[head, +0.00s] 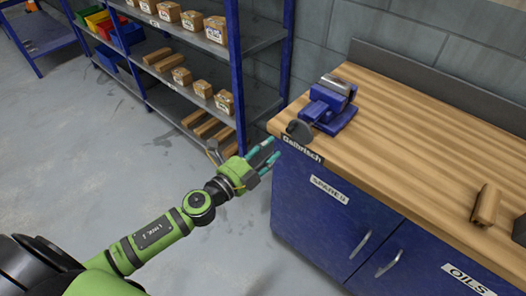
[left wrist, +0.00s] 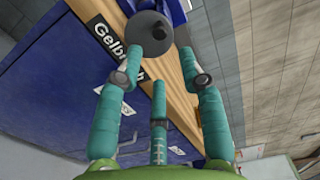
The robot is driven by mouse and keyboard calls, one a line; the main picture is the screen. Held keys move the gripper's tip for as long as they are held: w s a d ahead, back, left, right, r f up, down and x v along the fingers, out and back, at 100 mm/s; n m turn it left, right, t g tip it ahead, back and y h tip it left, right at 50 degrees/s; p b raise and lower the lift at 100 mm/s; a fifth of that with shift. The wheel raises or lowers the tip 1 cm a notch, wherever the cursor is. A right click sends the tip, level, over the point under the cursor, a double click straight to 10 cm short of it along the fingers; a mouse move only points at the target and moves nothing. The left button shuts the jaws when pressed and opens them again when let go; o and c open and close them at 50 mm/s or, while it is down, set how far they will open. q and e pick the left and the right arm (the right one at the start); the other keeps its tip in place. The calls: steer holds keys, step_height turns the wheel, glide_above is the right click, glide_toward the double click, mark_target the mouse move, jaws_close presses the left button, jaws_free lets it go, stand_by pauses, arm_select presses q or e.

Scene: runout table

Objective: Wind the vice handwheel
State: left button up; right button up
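The blue vice (head: 328,107) stands on the near left corner of the wooden bench top (head: 420,120). Its dark round handwheel (head: 300,131) faces the bench's left front edge. In the left wrist view the handwheel (left wrist: 149,35) is ahead of the fingers, with a small dark hub in its middle. My left gripper (head: 268,157) has its teal fingers spread and empty, a little in front of and below the handwheel. In the left wrist view the left gripper (left wrist: 165,70) shows a finger overlapping the wheel's lower edge; I cannot tell if they touch. My right gripper is not in view.
The bench front has blue cupboard doors (head: 315,215) and a "Gelbrisch" label (head: 302,149). A wooden block (head: 486,205) lies at the right of the top. Blue shelving (head: 236,60) with boxes stands behind my left arm. Grey floor (head: 60,150) is clear at left.

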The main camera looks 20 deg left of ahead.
mark_target(287, 132)
arm_select(q)
steer(key=x, duration=0.6)
steer(key=shift+w+p, duration=0.1)
steer(key=shift+p, duration=0.2)
steer(key=shift+x, duration=0.8)
steer(key=shift+w+m, duration=0.1)
steer(key=shift+m, duration=0.7)
steer(key=m, duration=0.5)
steer(key=m+p, duration=0.1)
steer(key=m, duration=0.4)
steer(key=shift+m, duration=0.5)
jaws_close()
steer(key=shift+a+f+n+b, duration=0.15)
steer(key=shift+f+n+b, duration=0.2)
steer(key=shift+n+b, duration=0.6)
steer(key=shift+w+a+f+n+b, duration=0.15)
steer(key=shift+f+n, duration=0.25)
steer(key=shift+n, duration=1.6)
steer(key=shift+a+f+n+b, duration=0.25)
steer(key=shift+f+n, duration=0.1)
steer(key=shift+n, duration=1.6)
steer(key=shift+w+a+f+n+b, duration=0.15)
steer(key=shift+f+n, duration=0.25)
steer(key=shift+n, duration=1.6)
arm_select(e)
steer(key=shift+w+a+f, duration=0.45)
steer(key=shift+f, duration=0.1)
